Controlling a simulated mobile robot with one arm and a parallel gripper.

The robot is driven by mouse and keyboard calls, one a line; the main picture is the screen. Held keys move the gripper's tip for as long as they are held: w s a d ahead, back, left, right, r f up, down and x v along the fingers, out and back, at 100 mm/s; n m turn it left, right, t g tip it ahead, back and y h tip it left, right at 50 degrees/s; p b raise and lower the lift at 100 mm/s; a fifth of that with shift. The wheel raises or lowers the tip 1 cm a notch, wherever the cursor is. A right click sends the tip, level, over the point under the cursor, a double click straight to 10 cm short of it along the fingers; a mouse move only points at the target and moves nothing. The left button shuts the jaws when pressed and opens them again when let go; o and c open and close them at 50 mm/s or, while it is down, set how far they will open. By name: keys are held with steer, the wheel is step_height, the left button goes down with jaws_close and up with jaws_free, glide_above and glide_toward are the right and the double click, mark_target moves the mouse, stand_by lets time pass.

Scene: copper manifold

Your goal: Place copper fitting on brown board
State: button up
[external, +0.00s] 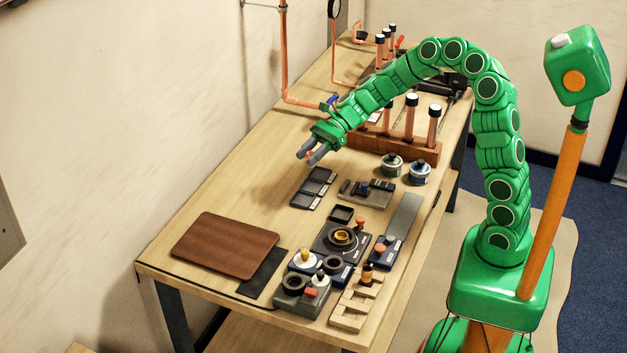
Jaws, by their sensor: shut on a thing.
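The brown board (225,247) lies flat at the near left end of the wooden bench, with its top bare. My gripper (309,156) is above the bench, at the end of my green arm, with its grey fingers pointing down and left. It is shut on a small copper fitting, of which only a little copper colour shows between the fingers. The fitting's shape is mostly hidden. The gripper is well apart from the board, farther back and to the right.
A dark three-part tray (314,188) lies just below the gripper. Small fixtures and a grey block (301,293) crowd the near right of the bench. A wooden rack (395,143) holds copper tubes. Copper pipes (285,60) run up the wall. Bare bench (245,185) lies between gripper and board.

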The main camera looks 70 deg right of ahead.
steer(key=w+a+r+n+g, duration=0.1)
steer(key=a+r+n+g, duration=0.1)
steer(key=a, duration=2.1)
glide_above(224, 244)
steer(key=s, duration=0.1)
steer(key=f, duration=0.8)
steer(key=shift+d+f, duration=0.3)
steer(key=shift+f, duration=0.1)
steer(key=shift+w+a+f, duration=0.2)
steer(key=shift+w+f, duration=0.3)
steer(key=shift+f, duration=0.2)
steer(key=shift+f+y, duration=0.3)
steer(key=shift+f, duration=1.3)
steer(key=shift+f, duration=0.15)
steer(key=o, duration=1.1)
